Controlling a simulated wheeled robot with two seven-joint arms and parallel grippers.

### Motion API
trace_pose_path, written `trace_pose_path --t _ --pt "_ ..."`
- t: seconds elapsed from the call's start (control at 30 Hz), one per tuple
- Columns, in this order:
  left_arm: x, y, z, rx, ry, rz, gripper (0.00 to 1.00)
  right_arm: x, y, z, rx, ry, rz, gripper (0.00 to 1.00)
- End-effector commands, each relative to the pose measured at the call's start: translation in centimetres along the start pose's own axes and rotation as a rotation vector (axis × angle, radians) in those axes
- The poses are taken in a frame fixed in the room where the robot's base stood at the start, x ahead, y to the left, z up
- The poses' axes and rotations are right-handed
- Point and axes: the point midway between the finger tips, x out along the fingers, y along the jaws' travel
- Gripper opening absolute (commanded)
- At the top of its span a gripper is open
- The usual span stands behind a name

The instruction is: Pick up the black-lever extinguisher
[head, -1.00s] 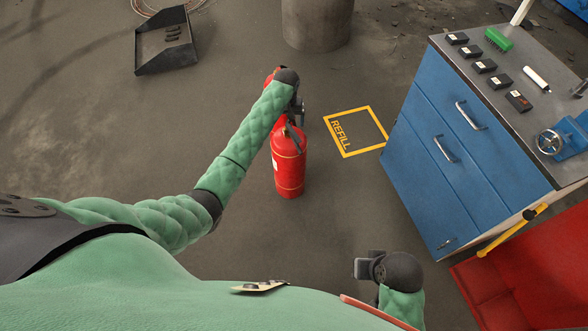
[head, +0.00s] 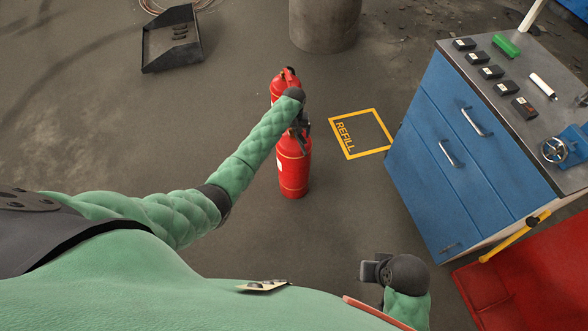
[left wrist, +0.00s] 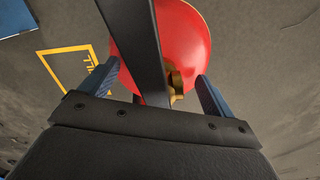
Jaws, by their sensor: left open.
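A red extinguisher (head: 294,168) stands upright on the floor in the middle of the head view. Its top is partly hidden by my left gripper (head: 303,126). In the left wrist view a long black lever (left wrist: 140,45) passes between the two blue fingers of my open left gripper (left wrist: 153,84). The red body (left wrist: 190,35) and a brass valve (left wrist: 176,82) lie below it. There is a gap on both sides of the lever. My right gripper (head: 374,270) is low in the head view, away from both.
A yellow REFILL square (head: 361,133) is marked on the floor to the right. A blue cabinet (head: 450,165) stands beyond it, with a red item (head: 525,265) in front. A concrete pillar (head: 324,28) and black dustpan-like tray (head: 172,45) are at the back.

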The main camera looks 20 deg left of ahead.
Motion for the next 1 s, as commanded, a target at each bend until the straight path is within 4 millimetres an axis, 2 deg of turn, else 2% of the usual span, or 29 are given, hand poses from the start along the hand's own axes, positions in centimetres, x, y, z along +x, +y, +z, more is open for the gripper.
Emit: trace_pose_path --t 0.2,0.23,0.67,1.0 --pt "0.05 0.01 -0.02 0.0 0.001 0.0 0.89 -0.02 0.0 0.09 0.0 -0.001 0.0 0.0" --pt "0.05 0.01 -0.02 0.0 0.001 0.0 0.85 -0.01 0.0 0.09 0.0 -0.001 0.0 0.0" --pt "0.23 -0.03 0.11 0.0 -0.002 -0.001 0.0 0.04 0.04 0.02 0.001 0.001 0.001 0.0" --pt "0.53 -0.06 0.31 0.0 -0.006 -0.002 0.0 0.08 0.07 -0.15 0.0 0.004 0.001 0.0"
